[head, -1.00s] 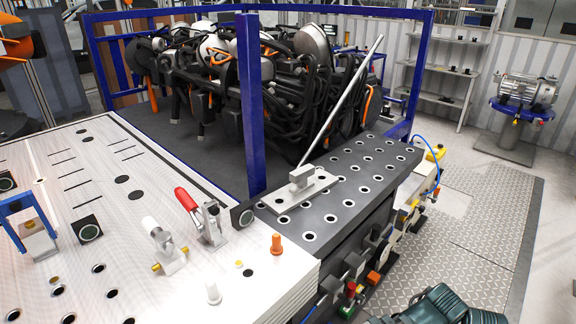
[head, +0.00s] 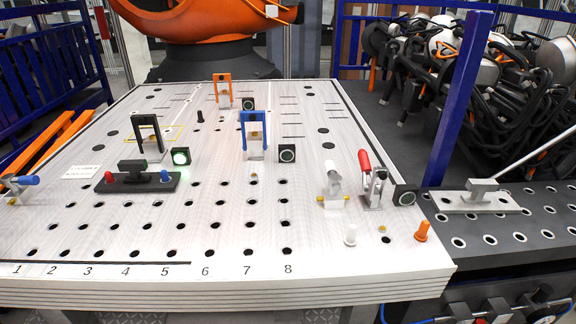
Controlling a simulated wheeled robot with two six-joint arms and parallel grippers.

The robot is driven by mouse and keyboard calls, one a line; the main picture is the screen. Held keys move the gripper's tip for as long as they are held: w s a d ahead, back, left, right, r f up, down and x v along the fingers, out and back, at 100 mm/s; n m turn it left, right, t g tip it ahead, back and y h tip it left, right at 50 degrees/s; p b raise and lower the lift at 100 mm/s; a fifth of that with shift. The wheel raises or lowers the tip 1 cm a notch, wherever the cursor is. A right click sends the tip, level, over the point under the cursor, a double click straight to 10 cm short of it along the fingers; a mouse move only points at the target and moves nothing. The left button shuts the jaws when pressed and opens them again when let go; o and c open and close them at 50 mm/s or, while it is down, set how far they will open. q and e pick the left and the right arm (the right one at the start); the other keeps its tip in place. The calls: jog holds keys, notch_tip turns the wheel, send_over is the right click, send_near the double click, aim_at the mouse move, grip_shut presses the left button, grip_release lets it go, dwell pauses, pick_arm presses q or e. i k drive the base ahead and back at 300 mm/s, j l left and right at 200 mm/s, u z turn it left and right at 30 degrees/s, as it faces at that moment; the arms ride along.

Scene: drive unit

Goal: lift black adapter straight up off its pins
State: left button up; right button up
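The black adapter (head: 137,181) is a flat dark plate with a raised block handle on top. It lies on the left part of the light, hole-dotted work table (head: 215,180). A red pin (head: 108,177) stands at its left end and a blue pin (head: 164,175) at its right end. The adapter appears level and seated on the table. Neither of my grippers shows in the head view.
A black bracket (head: 147,132) and a lit round button (head: 180,156) stand just behind the adapter. Blue (head: 254,135) and orange (head: 223,92) brackets stand further back. A red-handled clamp (head: 369,178) is at the right. A grey handled plate (head: 476,198) lies on the dark side table.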

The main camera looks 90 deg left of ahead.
aim_at(134, 181)
jog(key=u, duration=3.95)
jog(key=j+z, duration=0.15)
jog(key=j, duration=0.15)
